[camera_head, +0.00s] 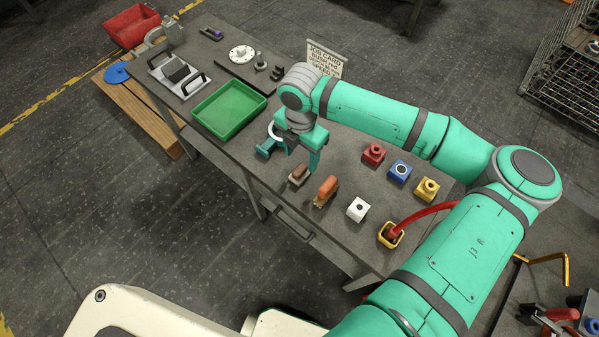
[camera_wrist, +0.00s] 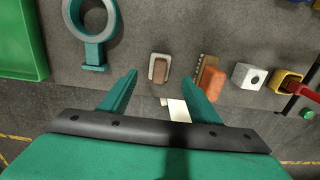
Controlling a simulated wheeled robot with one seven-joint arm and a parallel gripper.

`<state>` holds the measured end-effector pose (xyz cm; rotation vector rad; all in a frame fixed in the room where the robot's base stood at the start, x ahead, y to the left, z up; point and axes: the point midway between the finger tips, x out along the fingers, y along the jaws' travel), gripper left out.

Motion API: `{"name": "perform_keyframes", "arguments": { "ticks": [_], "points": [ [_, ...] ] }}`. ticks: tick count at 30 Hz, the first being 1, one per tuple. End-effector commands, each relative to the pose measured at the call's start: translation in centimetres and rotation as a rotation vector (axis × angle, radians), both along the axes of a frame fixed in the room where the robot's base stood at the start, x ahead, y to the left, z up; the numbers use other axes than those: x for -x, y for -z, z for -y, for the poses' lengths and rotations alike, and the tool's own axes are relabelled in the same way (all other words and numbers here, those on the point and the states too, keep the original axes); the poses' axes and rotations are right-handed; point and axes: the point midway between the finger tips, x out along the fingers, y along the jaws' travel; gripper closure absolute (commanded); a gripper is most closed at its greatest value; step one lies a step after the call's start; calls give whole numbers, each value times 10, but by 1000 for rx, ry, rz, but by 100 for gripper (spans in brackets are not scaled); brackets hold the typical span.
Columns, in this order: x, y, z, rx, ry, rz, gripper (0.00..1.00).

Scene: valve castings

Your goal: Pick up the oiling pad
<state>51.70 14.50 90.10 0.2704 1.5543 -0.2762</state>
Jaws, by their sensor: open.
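The oiling pad appears to be the small brown block with a pale felt-like edge (camera_head: 299,174). It lies flat on the dark workbench (camera_head: 235,163), near its front edge. In the wrist view the pad (camera_wrist: 159,68) shows whole, in line with the gap between my fingertips. My gripper (camera_head: 302,158) is open and empty, pointing down above the bench close to the pad. In the wrist view my gripper (camera_wrist: 165,76) has one finger on each side of the pad in the picture. The fingers look above it, not touching.
An orange-handled brush (camera_head: 326,190) lies close right of the pad. A green tray (camera_head: 229,108) is farther left. Right are white (camera_head: 357,209), red (camera_head: 373,153), blue (camera_head: 399,171) and yellow (camera_head: 427,189) blocks.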

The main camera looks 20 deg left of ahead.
Motion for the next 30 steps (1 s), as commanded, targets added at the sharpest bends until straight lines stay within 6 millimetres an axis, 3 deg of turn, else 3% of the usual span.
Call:
{"name": "perform_keyframes", "arguments": {
  "ticks": [3,11,21,30],
  "points": [
    [1,18,-1,0,0,-1,43],
    [1,35,-1,-2,0,1,43],
    [4,78,-1,-3,2,1,43],
    [4,83,-1,-4,2,1,43]
  ]
}}
